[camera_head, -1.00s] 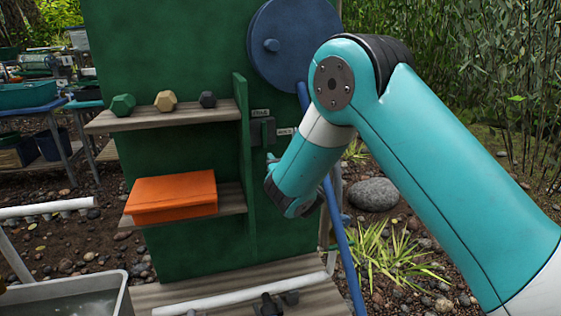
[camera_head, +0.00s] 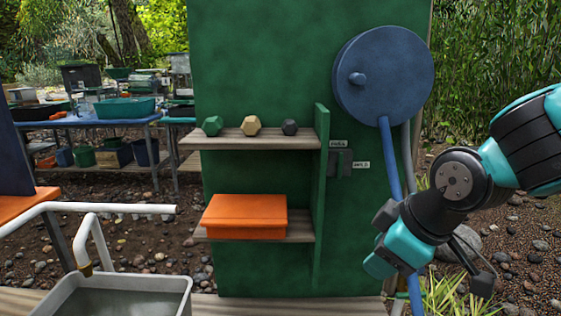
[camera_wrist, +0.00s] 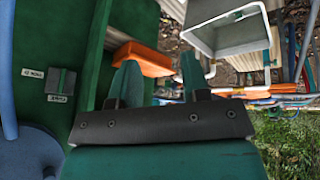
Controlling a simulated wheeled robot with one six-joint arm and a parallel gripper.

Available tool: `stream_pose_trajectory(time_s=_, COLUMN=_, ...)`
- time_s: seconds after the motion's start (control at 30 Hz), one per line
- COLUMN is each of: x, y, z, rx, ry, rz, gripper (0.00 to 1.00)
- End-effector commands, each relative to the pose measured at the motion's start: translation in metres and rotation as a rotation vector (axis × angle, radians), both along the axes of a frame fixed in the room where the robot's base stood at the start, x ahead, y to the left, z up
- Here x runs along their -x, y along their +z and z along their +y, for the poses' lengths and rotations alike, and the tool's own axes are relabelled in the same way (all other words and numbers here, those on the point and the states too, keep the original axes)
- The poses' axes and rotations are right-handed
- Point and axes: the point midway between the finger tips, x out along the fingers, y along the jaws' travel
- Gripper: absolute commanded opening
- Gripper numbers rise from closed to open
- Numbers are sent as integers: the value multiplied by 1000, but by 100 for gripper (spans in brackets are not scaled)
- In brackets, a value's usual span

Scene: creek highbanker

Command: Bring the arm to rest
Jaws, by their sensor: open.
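My gripper (camera_wrist: 160,75) shows in the wrist view with its two teal fingers apart and nothing between them. In the head view my arm reaches in from the right edge and bends down at a dark joint. Its lower teal part is in front of the blue hose below the blue reel.
A green panel (camera_head: 260,85) carries a blue reel (camera_head: 395,75), a switch (camera_head: 340,163) and shelves. Three small faceted pieces (camera_head: 250,125) stand on the upper shelf, an orange box (camera_head: 245,217) on the lower. A grey tub (camera_head: 180,288) stands lower left.

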Motion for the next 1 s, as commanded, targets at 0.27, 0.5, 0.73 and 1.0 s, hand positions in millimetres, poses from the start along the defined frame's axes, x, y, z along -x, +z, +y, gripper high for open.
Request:
stream_pose_trajectory(time_s=0.27, x=138, y=21, z=9, rx=-147, ry=-233, rz=455, gripper=43)
stream_pose_trajectory(time_s=0.5, x=150, y=84, z=9, rx=-142, ry=-262, rz=505, gripper=43)
stream_pose_trajectory(time_s=0.73, x=150, y=156, z=9, rx=-143, ry=-261, rz=503, gripper=43)
stream_pose_trajectory(time_s=1.0, x=150, y=211, z=9, rx=-143, ry=-261, rz=503, gripper=43)
